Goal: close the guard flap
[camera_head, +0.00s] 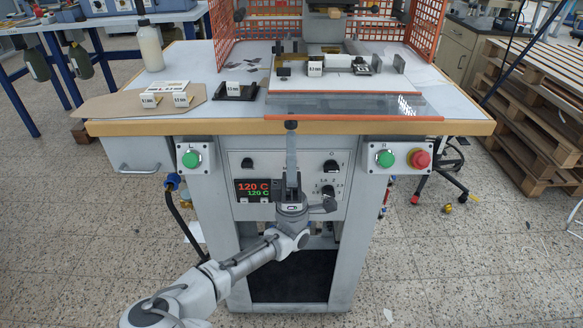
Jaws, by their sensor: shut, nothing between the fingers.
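The guard flap (345,104) looks like a clear panel with an orange lower edge. It lies folded down, nearly flat, over the front right of the machine table. Orange mesh guard walls stand at the left (222,32) and right (424,26) of the work area. My gripper (291,125) is shut and empty. It points up in front of the table's wooden front edge, just below the flap's orange edge and toward its left end. I cannot tell whether the fingertips touch the edge.
The machine table (110,103) holds a white bottle (150,46), a brown board (112,105) and small labelled blocks. Below are green buttons (190,160), a red stop button (420,159) and a 120 C display (253,190).

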